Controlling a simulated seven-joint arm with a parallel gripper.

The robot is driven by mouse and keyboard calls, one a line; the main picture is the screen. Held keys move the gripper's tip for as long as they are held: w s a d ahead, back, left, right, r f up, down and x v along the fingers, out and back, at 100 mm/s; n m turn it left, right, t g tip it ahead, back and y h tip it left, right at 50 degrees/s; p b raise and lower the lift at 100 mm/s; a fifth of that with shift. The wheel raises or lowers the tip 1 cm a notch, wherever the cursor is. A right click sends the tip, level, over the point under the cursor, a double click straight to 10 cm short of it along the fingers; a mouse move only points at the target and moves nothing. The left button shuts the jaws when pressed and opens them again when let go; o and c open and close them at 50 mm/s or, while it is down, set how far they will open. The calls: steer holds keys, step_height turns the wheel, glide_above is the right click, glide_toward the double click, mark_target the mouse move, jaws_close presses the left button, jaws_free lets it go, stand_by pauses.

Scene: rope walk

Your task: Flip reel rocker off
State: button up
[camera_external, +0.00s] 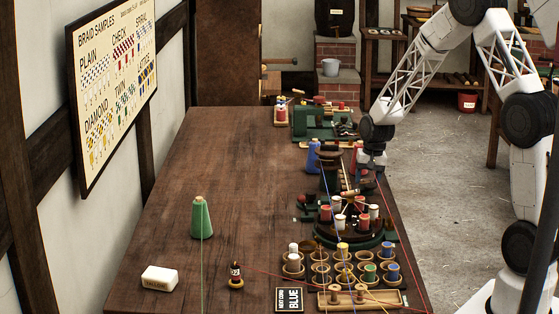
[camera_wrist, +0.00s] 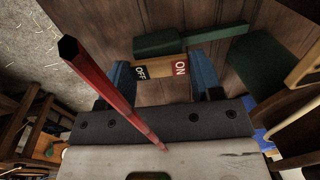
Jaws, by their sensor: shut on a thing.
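I cannot tell which half is pressed down. In the external view my gripper (camera_external: 371,172) is low beside the dark post of the braiding machine (camera_external: 330,172). The rocker cannot be made out there.
A red hexagonal rod (camera_wrist: 105,84) crosses close to the wrist camera. Green blocks (camera_wrist: 158,43) sit near the rocker. In the external view, bobbins stand on a round carrier (camera_external: 350,238) and in a bobbin tray (camera_external: 298,268). Coloured cords stretch across. The table's left half (camera_external: 230,160) is mostly clear.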

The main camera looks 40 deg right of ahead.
steer(key=o, duration=0.6)
steer(key=shift+o, duration=0.2)
steer(key=shift+r, duration=0.15)
steer(key=shift+s+d+r, duration=0.1)
steer(key=shift+r, duration=1.15)
steer(key=shift+s+d+r, duration=0.15)
steer(key=shift+r, duration=1.1)
steer(key=shift+s+d+r, duration=0.1)
steer(key=shift+r, duration=1.15)
